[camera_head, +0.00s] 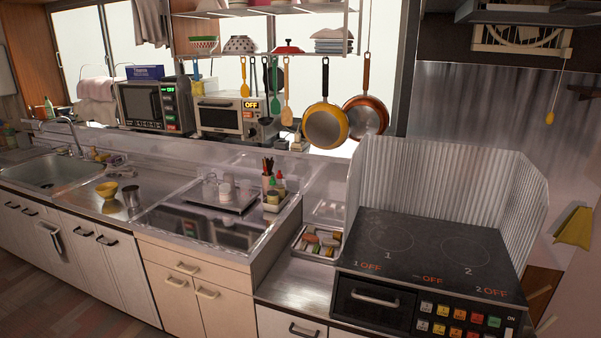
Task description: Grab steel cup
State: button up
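A small steel cup (132,196) stands on the metal counter (160,182), just right of a yellow bowl (106,190). It looks upright, and its grey sides are hard to set apart from the counter. My gripper is not in view, so its state and its distance from the cup do not show.
Right of the cup is a sunken counter section with a dark tray (248,205) holding clear glasses. A sink (58,176) with a tap is at the left. A stove (425,250) with a metal splash guard is at the right. Pans (325,126) and utensils hang above.

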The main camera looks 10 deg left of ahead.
aim_at(131, 194)
jog(key=z, duration=0.45)
jog(key=k, duration=0.15)
jog(key=u, duration=3.55)
jog(key=i, duration=1.4)
jog(key=u, duration=0.05)
